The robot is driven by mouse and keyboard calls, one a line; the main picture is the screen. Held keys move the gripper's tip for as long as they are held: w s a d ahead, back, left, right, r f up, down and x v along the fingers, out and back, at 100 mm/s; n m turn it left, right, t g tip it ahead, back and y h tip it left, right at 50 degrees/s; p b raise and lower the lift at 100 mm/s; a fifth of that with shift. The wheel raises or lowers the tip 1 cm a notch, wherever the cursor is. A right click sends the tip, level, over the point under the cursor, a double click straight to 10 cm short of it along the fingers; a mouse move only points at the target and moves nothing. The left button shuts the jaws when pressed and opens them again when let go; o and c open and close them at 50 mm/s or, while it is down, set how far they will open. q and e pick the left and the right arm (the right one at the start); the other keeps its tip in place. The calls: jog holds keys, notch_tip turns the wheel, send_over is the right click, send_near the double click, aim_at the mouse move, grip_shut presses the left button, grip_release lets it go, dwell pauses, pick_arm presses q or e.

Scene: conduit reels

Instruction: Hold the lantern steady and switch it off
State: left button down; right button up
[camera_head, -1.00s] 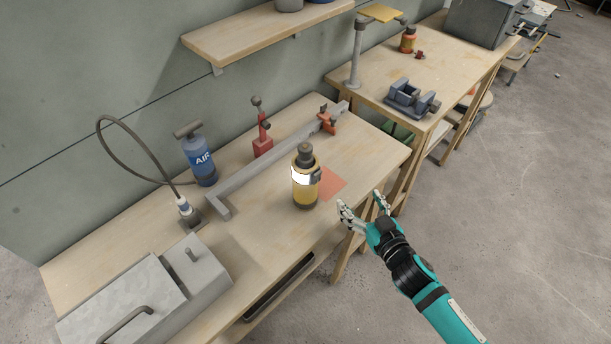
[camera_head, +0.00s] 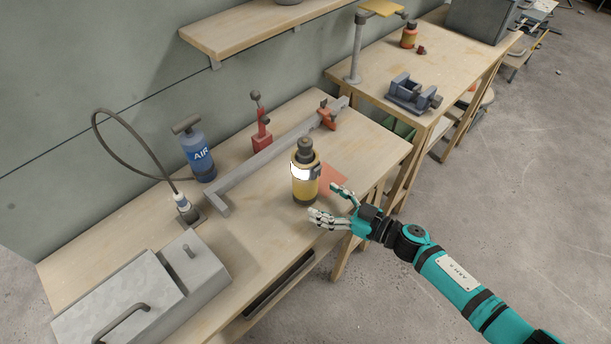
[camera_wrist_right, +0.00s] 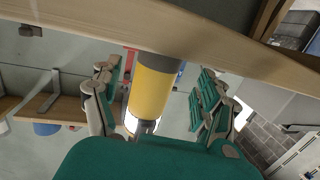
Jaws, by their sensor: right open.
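The lantern (camera_head: 304,187) is a yellow cylinder with a bright white band and a dark top. In the right wrist view the lantern (camera_wrist_right: 153,88) shows between the two spread fingers; I see no clear contact. A grey bracket shows on the lantern's side, but I cannot make out a switch. My left gripper is not in view.
A blue AIR bottle (camera_head: 198,157) and a grey metal box (camera_head: 130,300) stand to the left. A second bench (camera_head: 440,75) holds a vise (camera_head: 412,96).

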aim_at(315, 196)
jog(key=shift+x, duration=2.75)
jog(key=shift+c, duration=0.2)
